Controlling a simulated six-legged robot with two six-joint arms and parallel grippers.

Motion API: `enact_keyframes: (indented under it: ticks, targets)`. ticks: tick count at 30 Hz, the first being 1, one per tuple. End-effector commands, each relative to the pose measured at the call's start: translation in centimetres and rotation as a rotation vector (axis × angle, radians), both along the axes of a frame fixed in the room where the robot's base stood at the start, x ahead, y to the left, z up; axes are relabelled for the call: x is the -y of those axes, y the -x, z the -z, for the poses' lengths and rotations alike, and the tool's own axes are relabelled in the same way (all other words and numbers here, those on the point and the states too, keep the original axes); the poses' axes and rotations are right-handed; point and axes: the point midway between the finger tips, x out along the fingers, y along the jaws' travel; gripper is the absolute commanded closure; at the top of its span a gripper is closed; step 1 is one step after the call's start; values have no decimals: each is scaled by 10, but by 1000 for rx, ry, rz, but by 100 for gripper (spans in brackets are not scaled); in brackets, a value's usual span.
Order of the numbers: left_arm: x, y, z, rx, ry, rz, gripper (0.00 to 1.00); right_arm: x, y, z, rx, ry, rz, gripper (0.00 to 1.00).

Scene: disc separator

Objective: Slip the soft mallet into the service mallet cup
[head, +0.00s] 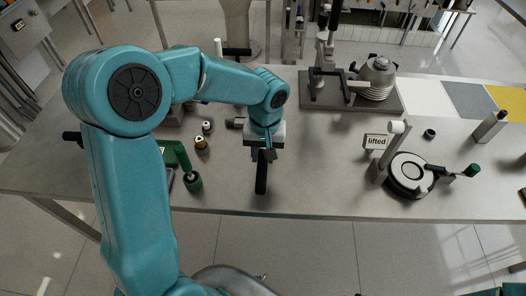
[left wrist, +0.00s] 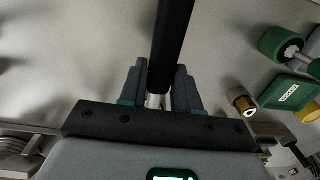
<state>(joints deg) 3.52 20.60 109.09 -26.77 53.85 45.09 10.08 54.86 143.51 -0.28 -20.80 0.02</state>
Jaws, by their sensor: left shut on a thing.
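My left gripper (head: 264,150) is shut on a black-handled tool, which I take to be the soft mallet (head: 261,178). The black part points toward the table's front edge in the head view. In the left wrist view the mallet (left wrist: 173,45) runs up from between the fingers (left wrist: 160,98), with a short metal shaft at the grip. I cannot tell whether it touches the table. I cannot identify the service mallet cup for certain. A small brass cup-like piece (head: 201,145) stands left of the gripper; it also shows in the left wrist view (left wrist: 244,105). My right gripper is not in view.
A black-and-white disc unit (head: 411,173) and a "lifted" sign (head: 376,141) are at the right. A stacked-disc cone (head: 376,78) stands on a dark plate behind. The table's middle is clear.

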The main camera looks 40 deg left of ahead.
Motion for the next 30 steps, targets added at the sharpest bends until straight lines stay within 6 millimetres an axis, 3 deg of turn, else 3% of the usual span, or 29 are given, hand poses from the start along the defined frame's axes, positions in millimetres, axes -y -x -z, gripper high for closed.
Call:
enact_keyframes:
  ticks: [14,30]
  targets:
    - [0,-1,2,2,0,-1,100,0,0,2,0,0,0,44]
    - [-1,-1,17,3,-1,-1,100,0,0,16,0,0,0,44]
